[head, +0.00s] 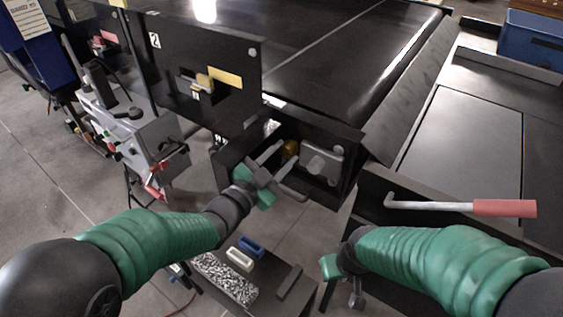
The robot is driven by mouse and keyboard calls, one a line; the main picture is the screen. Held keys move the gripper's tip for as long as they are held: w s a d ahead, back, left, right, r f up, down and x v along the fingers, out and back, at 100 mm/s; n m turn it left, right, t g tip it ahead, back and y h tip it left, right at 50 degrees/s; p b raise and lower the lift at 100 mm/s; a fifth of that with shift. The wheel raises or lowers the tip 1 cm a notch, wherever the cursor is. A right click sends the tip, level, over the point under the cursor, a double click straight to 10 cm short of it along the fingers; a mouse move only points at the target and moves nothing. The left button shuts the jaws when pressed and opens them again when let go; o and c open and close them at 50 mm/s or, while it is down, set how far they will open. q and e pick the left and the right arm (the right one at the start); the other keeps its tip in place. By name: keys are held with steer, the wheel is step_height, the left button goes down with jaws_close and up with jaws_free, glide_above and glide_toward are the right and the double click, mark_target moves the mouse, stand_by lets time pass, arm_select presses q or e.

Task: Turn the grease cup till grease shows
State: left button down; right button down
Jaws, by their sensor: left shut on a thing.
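The grease cup (291,147) is a small brass-coloured piece inside an open dark housing (349,138) under the conveyor's near end. A grey metal block (322,162) sits just right of it. My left gripper (288,151) reaches into the housing from the lower left. Its two grey fingers lie either side of the cup and are shut on it, partly hiding it. No grease can be made out at this size. My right gripper (356,296) hangs low below the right arm, away from the cup; its fingers are too unclear to tell their state.
A bent grey bar with a red grip (503,208) lies on the right-hand ledge. A low dark bench (275,268) holds a white block (240,259), a blue block (251,246) and a speckled patch. A grey machine (137,133) stands left. Floor shows between.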

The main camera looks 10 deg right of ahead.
arm_select(q)
steer(key=shift+m, duration=0.3)
steer(key=c, duration=1)
jaws_free()
steer(key=shift+o, duration=0.2)
steer(key=shift+f, duration=0.1)
